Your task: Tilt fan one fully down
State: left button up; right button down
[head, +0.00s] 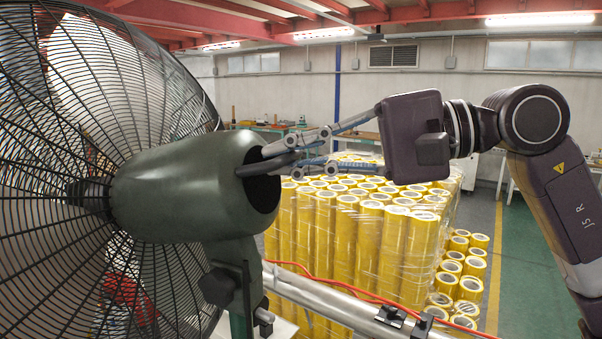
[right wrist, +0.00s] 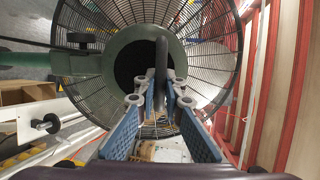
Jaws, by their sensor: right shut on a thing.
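Fan one, the large fan with a dark green motor housing (head: 170,190) and a black wire cage (head: 50,120), fills the left of the head view. The housing's open rear end faces right and sits a little higher in the picture than the cage hub. My right gripper (head: 265,162) reaches in from the right, its fingertips at the housing's rear rim. In the right wrist view, my right gripper (right wrist: 160,85) is closed on a dark bar (right wrist: 161,58) in front of the round dark opening. The exact contact is partly hidden by the fingers. My left gripper is out of view.
A wrapped stack of yellow tape rolls (head: 350,235) stands behind and below the right gripper. A metal rail (head: 330,298) with a red cable runs below the housing. The green floor (head: 540,250) is open at the right.

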jog(key=shift+d+r, duration=0.1)
jog(key=shift+d, duration=0.05)
jog(key=shift+s, duration=0.1)
jog(key=c, duration=2)
grip_release()
jog(key=shift+d, duration=0.3)
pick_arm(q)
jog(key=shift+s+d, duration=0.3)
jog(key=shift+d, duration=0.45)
pick_arm(e)
jog(key=v, duration=1.1)
jog(key=shift+d, duration=0.25)
